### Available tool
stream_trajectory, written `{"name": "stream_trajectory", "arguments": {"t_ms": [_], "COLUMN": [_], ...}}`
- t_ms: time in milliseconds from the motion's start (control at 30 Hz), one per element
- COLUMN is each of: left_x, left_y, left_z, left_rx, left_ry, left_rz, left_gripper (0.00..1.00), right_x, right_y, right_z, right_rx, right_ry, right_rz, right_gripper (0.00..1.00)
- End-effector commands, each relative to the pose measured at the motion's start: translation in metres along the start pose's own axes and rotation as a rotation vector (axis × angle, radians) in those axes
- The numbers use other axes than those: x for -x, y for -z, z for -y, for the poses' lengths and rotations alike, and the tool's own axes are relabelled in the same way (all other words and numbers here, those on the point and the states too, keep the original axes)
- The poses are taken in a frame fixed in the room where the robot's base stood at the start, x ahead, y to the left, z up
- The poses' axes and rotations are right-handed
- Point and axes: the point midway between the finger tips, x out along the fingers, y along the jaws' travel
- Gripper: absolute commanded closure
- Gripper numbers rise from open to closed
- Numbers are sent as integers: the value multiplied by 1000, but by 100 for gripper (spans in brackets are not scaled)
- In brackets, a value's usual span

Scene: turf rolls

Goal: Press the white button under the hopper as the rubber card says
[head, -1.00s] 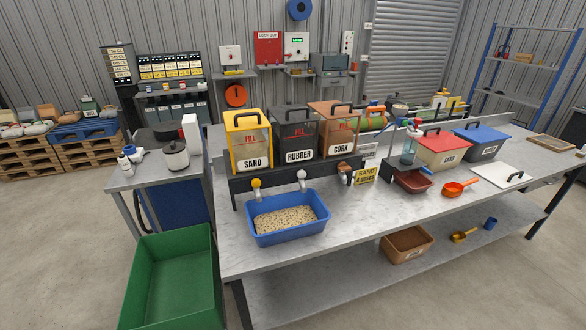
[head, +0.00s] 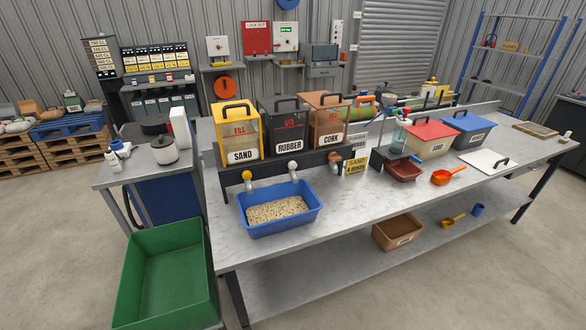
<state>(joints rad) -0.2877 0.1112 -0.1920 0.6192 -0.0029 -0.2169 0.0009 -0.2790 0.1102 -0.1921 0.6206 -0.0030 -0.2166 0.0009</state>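The black rubber hopper (head: 284,125) stands between the yellow sand hopper (head: 236,131) and the brown cork hopper (head: 329,121) on a dark stand. A white button (head: 293,167) sticks out of the stand below the rubber hopper. A yellow button (head: 247,176) is under the sand hopper, and a brown one (head: 335,158) is under the cork hopper. A blue tub (head: 279,219) of pale granules sits in front of the buttons. A yellow card (head: 355,161) reads "SAND" and a line too small to read. A white card (head: 362,141) stands behind it, its text unreadable. Neither gripper shows.
A green bin (head: 165,272) is at front left. The bench front right of the blue tub is clear.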

Motion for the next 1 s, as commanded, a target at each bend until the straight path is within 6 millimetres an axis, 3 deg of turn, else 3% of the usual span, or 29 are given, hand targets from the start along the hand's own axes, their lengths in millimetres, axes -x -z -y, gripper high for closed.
{"name": "stream_trajectory", "arguments": {"t_ms": [433,1000], "left_x": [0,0], "left_y": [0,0], "left_z": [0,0], "left_rx": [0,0], "left_ry": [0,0], "left_rz": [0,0], "left_gripper": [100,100], "right_x": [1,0], "right_y": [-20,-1], "right_z": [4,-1], "right_rx": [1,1], "right_ry": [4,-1], "right_rz": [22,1], "right_gripper": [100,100]}}
